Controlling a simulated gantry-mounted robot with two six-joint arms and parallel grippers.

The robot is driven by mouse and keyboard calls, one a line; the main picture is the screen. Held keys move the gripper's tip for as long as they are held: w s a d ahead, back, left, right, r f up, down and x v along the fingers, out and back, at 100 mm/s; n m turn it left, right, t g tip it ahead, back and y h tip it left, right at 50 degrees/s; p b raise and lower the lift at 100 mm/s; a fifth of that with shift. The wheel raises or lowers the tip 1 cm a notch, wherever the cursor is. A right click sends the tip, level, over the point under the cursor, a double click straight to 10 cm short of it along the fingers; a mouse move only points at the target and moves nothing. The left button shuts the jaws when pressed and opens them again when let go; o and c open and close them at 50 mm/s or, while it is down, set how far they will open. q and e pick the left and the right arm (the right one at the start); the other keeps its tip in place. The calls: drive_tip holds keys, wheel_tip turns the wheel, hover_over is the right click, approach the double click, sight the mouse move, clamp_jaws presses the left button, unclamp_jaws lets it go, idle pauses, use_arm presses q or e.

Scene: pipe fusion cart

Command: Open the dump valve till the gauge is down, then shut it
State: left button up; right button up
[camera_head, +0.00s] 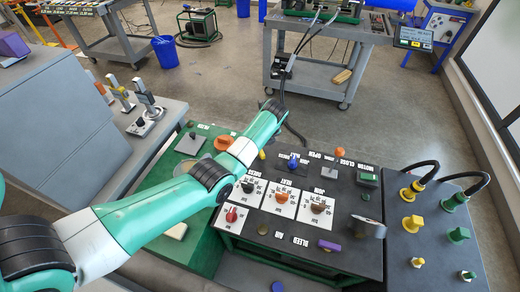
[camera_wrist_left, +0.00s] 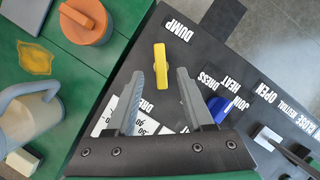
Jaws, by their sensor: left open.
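The yellow dump valve handle (camera_wrist_left: 161,66) stands on the dark panel beside the DUMP label (camera_wrist_left: 179,30) in the left wrist view. My left gripper (camera_wrist_left: 160,75) is open and empty. Its two fingers appear one on each side of the handle, apart from it; how far above it they are I cannot tell. In the head view a small bit of the yellow handle (camera_head: 262,154) shows past my left arm, and the gripper itself is hidden. Several white scaled dials, such as the JOIN dial (camera_head: 316,207), are on the panel; I cannot tell a pressure reading. My right gripper is not in view.
A blue lever (camera_wrist_left: 219,106) stands close to the right finger. A grey cylindrical part (camera_head: 369,228) stands at the panel's right. Cables loop at the far right.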

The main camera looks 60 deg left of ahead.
use_arm(q)
drive_tip(key=b+x, duration=0.2)
drive_tip(key=x, duration=0.3)
drive_tip(key=shift+a+f+b, duration=0.15)
drive_tip(key=shift+f+b, duration=0.2)
drive_tip(key=shift+f, duration=0.05)
clamp_jaws()
